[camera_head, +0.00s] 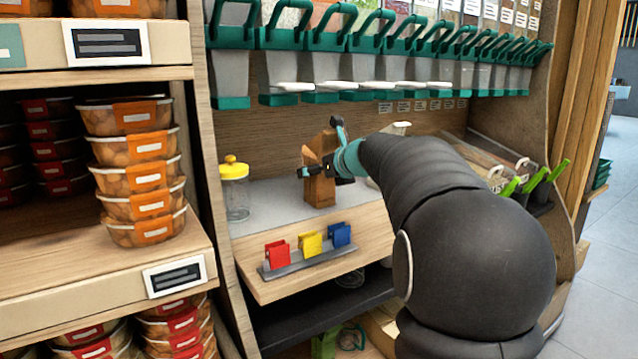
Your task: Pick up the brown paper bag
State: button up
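The brown paper bag (319,190) stands upright on the grey-topped wooden counter, to the right of a jar with a yellow lid. My gripper (322,149) is at the upper part of the bag, coming in from the right. Its two dark fingers are spread apart, one reaching left across the front of the bag and one pointing up by its top right edge. The bag's upper part shows between them. Part of the bag's right side is hidden by the gripper. Whether a finger touches the bag cannot be told.
The yellow-lidded jar (234,188) is close on the left. Red, yellow (310,244) and blue clips sit on a rail at the counter's front. Teal-handled dispensers (340,70) hang above. Stacked orange-labelled tubs (138,170) fill the left shelf. Green-handled scoops (535,178) are right.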

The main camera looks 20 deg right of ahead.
jog(key=c, duration=1.3)
